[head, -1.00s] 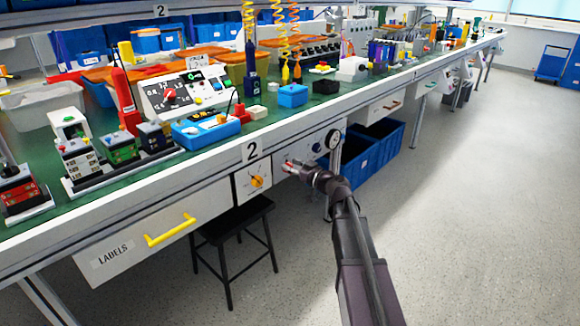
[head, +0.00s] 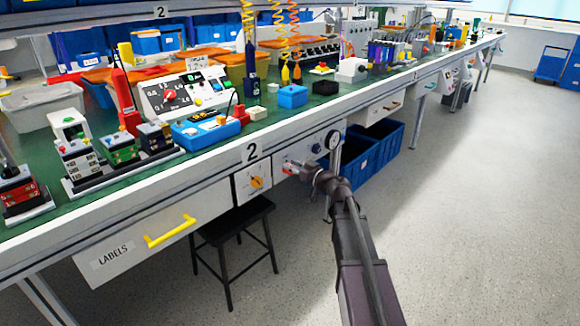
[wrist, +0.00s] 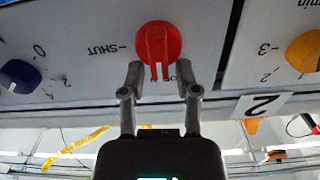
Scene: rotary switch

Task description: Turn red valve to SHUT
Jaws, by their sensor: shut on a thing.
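The red valve (wrist: 158,45) is a round knob with a raised grip bar on a pale panel, which appears upside down in the wrist view. A white line on its bar points down in that picture. The word SHUT (wrist: 103,50) is printed to the valve's left, with a tick. Another label below the valve is mostly hidden by the fingers. My gripper (wrist: 159,75) has its fingers on both sides of the bar's lower end, shut on it. In the head view my gripper (head: 290,167) is at the panel below the bench edge and covers most of the valve.
A blue knob (wrist: 19,76) and an orange knob (wrist: 304,51) flank the valve in the wrist view. In the head view, a gauge (head: 333,139), a black stool (head: 237,218) and blue bins (head: 368,160) are nearby.

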